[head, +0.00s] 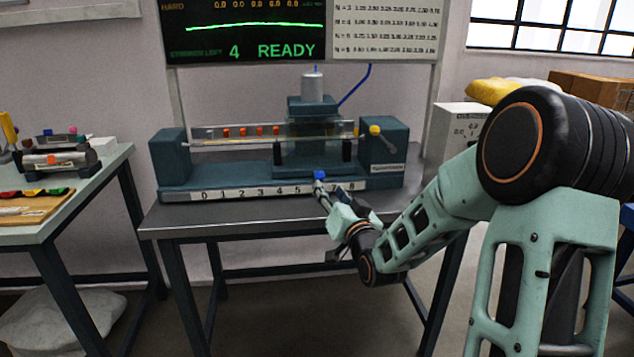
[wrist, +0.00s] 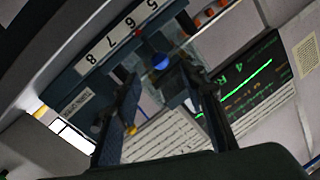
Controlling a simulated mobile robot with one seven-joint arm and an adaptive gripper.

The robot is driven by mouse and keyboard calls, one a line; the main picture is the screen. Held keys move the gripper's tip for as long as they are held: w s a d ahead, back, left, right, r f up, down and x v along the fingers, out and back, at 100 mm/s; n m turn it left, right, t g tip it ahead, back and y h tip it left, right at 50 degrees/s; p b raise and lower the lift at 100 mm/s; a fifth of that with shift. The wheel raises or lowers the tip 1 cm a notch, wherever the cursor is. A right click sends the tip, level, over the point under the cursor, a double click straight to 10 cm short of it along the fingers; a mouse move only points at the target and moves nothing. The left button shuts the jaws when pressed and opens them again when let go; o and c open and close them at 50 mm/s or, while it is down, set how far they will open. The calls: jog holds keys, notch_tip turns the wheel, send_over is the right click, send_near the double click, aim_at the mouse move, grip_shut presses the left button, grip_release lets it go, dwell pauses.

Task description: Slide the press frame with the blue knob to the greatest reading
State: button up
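The teal press frame (head: 312,130) stands on the long bench device, right of its middle, with a grey cylinder on top. Its blue knob (head: 319,175) sticks out at the front, above the numbered scale (head: 264,190), at about 6. My gripper (head: 321,185) is at the knob from the front. In the wrist view, the gripper (wrist: 162,82) has its fingers apart, and the blue knob (wrist: 161,62) shows between and just beyond the tips, with gaps on both sides. A small red mark (wrist: 138,33) shows near the 6. The gripper hides part of the scale in the head view.
The right end block (head: 385,148) with a yellow knob (head: 375,130) stands right of the frame. A clear tube with orange pieces (head: 243,132) runs left of it. The screen (head: 245,30) reads "4 READY". A side table (head: 110,165) stands at left.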

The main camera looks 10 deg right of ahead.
aim_at(321, 178)
jog(key=w, duration=0.3)
jog(key=w+a, duration=0.1)
jog(key=w, duration=0.2)
jog(key=w+b, duration=0.1)
jog(key=w, duration=0.2)
jog(key=shift+w+a, duration=0.2)
jog(key=shift+a, duration=0.05)
grip_shut()
